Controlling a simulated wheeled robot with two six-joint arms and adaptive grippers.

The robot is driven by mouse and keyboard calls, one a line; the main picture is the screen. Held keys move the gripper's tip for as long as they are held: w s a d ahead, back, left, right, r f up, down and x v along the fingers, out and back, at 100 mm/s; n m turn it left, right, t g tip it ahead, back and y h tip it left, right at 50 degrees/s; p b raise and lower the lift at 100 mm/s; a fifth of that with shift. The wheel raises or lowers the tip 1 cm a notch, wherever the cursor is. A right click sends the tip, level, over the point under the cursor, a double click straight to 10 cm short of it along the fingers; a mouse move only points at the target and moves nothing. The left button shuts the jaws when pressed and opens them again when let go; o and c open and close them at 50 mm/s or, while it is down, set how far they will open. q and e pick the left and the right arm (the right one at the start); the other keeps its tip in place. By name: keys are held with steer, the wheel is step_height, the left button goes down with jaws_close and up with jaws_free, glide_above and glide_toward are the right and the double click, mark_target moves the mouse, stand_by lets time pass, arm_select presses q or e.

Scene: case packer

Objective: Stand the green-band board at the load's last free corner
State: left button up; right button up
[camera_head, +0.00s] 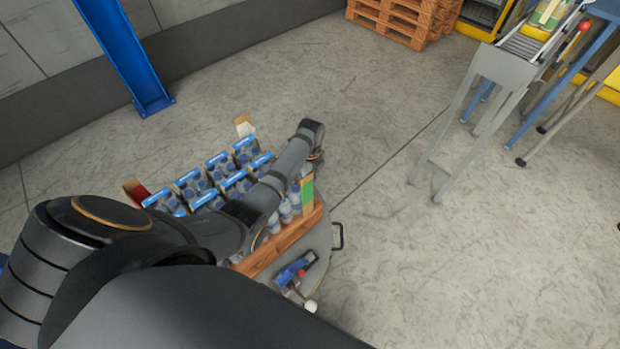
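The load (196,183) is a block of bottle packs with blue labels, on a wooden pallet (282,243). The green-band board (307,191) is upright at the load's right corner, near the pallet's edge. My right gripper is out of view.
The pallet is on a round grey plate (318,262) with a black handle (338,237) and a blue device (293,271) with a white knob. A conveyor (500,65) stands at upper right, stacked pallets (400,18) at the back, a blue post (125,50) upper left.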

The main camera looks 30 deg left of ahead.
arm_select(q)
step_height(320, 180, up, 12)
steer(key=b, duration=0.1)
steer(key=shift+r, duration=0.15)
stand_by(0.6)
